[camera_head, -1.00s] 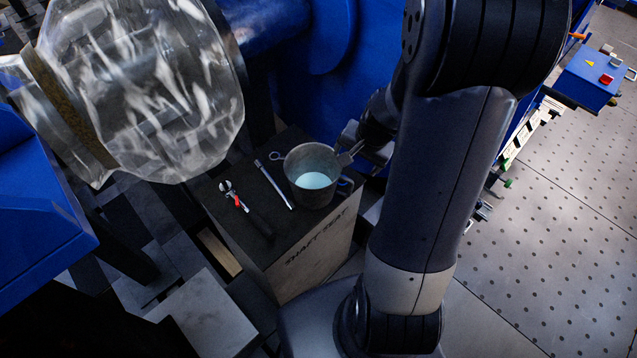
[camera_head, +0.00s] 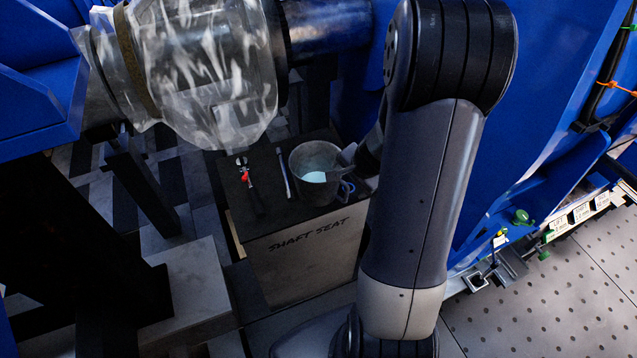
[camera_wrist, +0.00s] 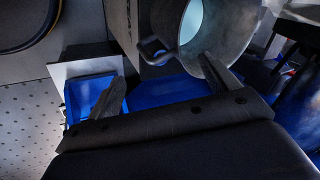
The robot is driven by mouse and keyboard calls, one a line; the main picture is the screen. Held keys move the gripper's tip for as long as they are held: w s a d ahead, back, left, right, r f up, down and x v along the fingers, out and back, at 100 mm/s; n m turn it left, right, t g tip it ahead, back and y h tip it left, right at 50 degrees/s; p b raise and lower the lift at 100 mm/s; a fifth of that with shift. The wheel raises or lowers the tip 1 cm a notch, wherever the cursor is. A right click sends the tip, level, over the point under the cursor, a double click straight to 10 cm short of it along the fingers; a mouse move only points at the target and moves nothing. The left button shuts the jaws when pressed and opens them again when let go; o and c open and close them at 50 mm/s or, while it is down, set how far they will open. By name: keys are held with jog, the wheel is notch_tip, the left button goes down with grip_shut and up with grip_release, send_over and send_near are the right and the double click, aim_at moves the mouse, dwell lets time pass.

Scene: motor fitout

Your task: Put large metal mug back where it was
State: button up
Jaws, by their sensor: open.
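The large metal mug (camera_head: 312,190) stands upright on a dark-topped block marked SHAFT SEAT (camera_head: 300,250), with a pale blue inside. Its handle shows on the right side in the head view. My gripper (camera_head: 349,156) is at the mug's right side, partly hidden by my arm. In the wrist view the mug (camera_wrist: 236,30) fills the top right, and my gripper (camera_wrist: 162,68) has its fingers apart. The handle shows between them, and the right finger overlaps the mug's wall. I cannot tell whether it touches. Nothing is clamped.
Red-and-dark pliers (camera_head: 245,175) and a thin metal rod (camera_head: 284,172) lie left of the mug on the block. A clear-wrapped cylindrical part (camera_head: 205,75) hangs above left. Blue machine housing (camera_head: 540,80) stands behind right. Perforated floor (camera_head: 560,310) is open at lower right.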

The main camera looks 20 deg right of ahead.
aim_at(344, 184)
jog(key=b+x, duration=0.1)
jog(key=x, duration=0.5)
jog(key=shift+w+f, duration=0.15)
jog(key=shift+f, duration=0.1)
jog(key=shift+c, duration=0.3)
